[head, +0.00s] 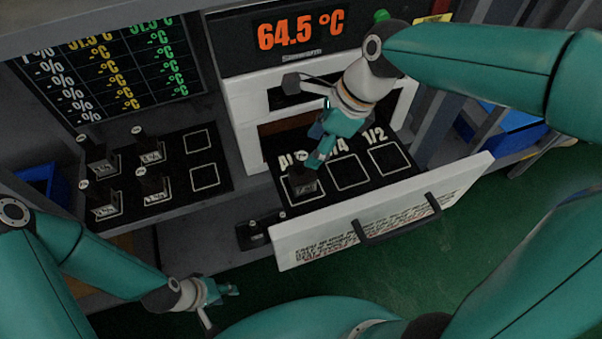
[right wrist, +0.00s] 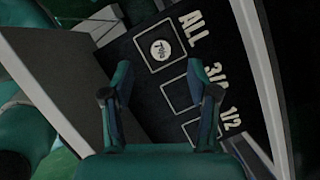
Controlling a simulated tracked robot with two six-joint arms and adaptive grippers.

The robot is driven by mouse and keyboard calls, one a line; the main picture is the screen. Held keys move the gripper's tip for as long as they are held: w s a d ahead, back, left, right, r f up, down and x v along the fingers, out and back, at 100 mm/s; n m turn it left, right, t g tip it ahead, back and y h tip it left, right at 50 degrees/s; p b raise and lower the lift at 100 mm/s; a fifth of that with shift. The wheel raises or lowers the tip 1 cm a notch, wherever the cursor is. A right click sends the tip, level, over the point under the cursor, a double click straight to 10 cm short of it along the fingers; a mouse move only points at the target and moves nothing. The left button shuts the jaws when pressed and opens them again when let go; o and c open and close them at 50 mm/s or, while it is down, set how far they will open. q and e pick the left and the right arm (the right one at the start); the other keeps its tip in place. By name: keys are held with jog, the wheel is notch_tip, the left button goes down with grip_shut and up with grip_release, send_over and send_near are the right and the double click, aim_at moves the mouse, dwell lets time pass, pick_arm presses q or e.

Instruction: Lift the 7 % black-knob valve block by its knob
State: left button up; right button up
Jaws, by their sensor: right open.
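The 7 % black-knob valve block (head: 305,187) stands in the square marked ALL in the pulled-out drawer. In the right wrist view its round knob top (right wrist: 161,49) shows a white label that seems to read 7 %. My right gripper (head: 314,163) is over this block, partly covering it in the head view. In the right wrist view its two fingers (right wrist: 161,75) are apart with nothing between them, and the knob shows beyond the fingertips. Contact cannot be seen. My left gripper (head: 232,290) hangs low at the bottom left, away from the drawer; its jaws are too small to read.
The drawer (head: 380,215) has a white front with a dark handle; its 3/4 and 1/2 squares (head: 347,172) are empty. Several black-knob blocks (head: 152,183) stand on a panel (head: 205,180) at left, with two empty squares. A display above reads 64.5 °C.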

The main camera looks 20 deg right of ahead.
aim_at(305, 155)
jog(key=shift+p+x, duration=0.45)
jog(key=shift+x, duration=2.7)
jog(key=shift+w+a, duration=0.1)
grip_shut()
